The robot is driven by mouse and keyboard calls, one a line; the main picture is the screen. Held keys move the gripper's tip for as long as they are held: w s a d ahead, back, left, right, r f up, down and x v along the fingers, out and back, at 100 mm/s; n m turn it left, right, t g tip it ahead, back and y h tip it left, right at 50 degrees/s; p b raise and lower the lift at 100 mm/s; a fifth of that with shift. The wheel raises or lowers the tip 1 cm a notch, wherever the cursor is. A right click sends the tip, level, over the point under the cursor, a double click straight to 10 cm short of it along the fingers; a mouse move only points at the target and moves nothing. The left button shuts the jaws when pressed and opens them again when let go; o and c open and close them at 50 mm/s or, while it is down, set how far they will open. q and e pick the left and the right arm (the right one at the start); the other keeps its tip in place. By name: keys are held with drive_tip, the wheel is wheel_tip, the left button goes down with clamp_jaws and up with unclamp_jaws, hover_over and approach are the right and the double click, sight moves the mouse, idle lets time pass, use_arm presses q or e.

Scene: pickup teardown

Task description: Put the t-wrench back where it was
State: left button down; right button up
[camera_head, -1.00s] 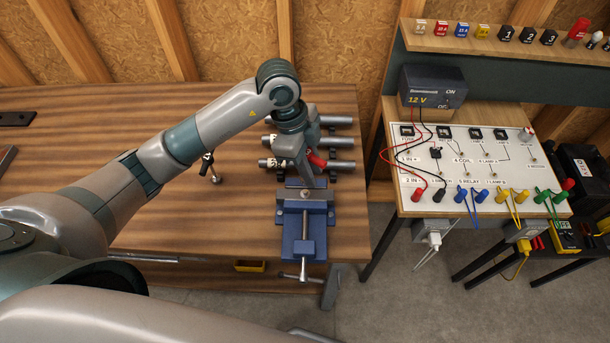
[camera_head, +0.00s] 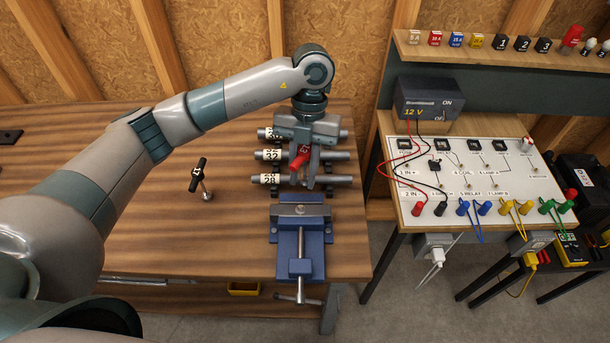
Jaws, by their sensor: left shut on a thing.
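My left gripper (camera_head: 298,172) points down above the pipe rack behind the vise and is shut on a red-handled tool (camera_head: 301,157). The red handle is tilted and carries white marking. Most of the tool is hidden by the fingers, so I cannot tell whether it touches the pipes. My right gripper is not in view.
Labelled steel pipes (camera_head: 338,180) lie in a rack under the gripper. A blue vise (camera_head: 312,262) sits at the bench's front right. A test board (camera_head: 470,178) with wires and a 12 V supply (camera_head: 428,98) stand to the right. The bench's left part is mostly clear.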

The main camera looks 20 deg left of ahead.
use_arm(q)
drive_tip(key=m, duration=0.2)
drive_tip(key=m+y+b, duration=0.1)
drive_tip(key=m, duration=0.3)
drive_tip(key=shift+w+a+f+t+y+b, duration=0.2)
drive_tip(key=shift+w+a+t+y+b, duration=0.1)
drive_tip(key=shift+w+a+y, duration=0.1)
drive_tip(key=m+t+b, duration=0.1)
drive_tip(key=m, duration=0.3)
drive_tip(key=a+m+t+y+b, duration=0.1)
drive_tip(key=m, duration=0.3)
drive_tip(key=m+b, duration=0.1)
drive_tip(key=m, duration=0.3)
drive_tip(key=shift+w+a+f+t, duration=0.25)
drive_tip(key=shift+w+a+t, duration=0.1)
drive_tip(key=shift+w+t, duration=0.05)
drive_tip(key=a+m+t+h+b, duration=0.1)
drive_tip(key=m, duration=0.5)
drive_tip(key=a+m+t+h+b, duration=0.1)
drive_tip(key=m+b, duration=0.1)
drive_tip(key=m, duration=0.4)
drive_tip(key=w+a+m+t+b, duration=0.1)
drive_tip(key=m+b, duration=0.1)
drive_tip(key=m, duration=0.4)
drive_tip(key=shift+a+f+h, duration=0.2)
drive_tip(key=shift+f+h, duration=0.05)
drive_tip(key=shift+h, duration=0.15)
